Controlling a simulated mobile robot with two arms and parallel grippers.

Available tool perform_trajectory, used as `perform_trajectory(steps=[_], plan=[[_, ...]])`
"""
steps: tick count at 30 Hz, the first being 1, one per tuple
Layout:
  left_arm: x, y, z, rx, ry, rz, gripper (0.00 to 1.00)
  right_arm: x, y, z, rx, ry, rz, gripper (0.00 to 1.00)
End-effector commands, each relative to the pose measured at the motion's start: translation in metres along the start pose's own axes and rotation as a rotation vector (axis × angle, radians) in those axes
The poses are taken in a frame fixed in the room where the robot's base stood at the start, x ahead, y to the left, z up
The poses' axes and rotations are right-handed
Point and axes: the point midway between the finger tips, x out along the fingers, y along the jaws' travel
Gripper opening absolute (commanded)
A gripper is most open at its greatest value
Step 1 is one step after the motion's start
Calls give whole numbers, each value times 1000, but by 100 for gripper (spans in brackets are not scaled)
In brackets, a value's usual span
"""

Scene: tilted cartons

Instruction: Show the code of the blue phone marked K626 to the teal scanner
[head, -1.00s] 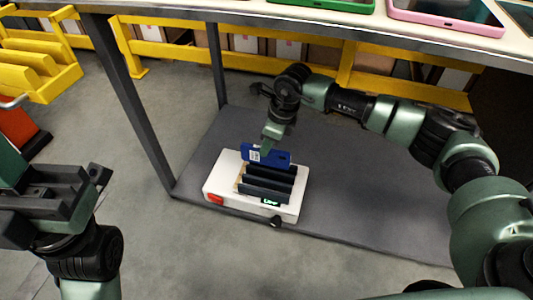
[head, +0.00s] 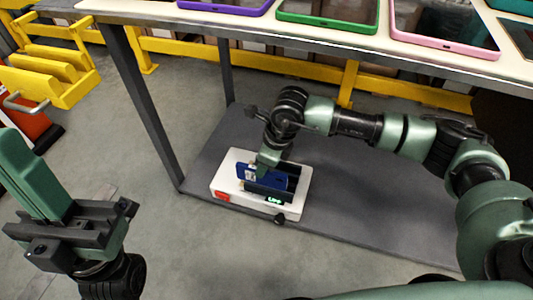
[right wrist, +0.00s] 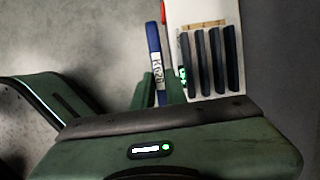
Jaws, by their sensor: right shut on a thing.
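My right gripper (head: 268,160) is shut on the blue phone (head: 264,177) and holds it, tilted, at the white device with black slot walls (head: 226,178). I cannot tell whether the phone touches the slot walls. In the right wrist view the phone (right wrist: 152,45) appears edge-on between the green fingers, with a white label (right wrist: 158,73) that seems to read K626. The slotted device (right wrist: 184,14) is just right of it. My left gripper (head: 70,235) is at the left, away from the phone; its finger opening is not clear. I cannot make out a teal scanner with certainty.
The device stands on a low grey shelf (head: 350,215) under a table with a pale top (head: 330,36). Purple, green (head: 328,20) and pink (head: 440,42) framed tablets lie on top. A grey table leg (head: 140,100) and yellow rails (head: 180,48) stand near. The floor at front left is clear.

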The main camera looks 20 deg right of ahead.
Motion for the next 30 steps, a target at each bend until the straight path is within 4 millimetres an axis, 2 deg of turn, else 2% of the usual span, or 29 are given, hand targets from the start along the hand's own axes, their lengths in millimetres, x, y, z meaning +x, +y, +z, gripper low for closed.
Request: perform_trajectory(steps=[30], plan=[[-5,0,-2,-6,-50,-19,0,0,122,0,-4,-1,2,0]])
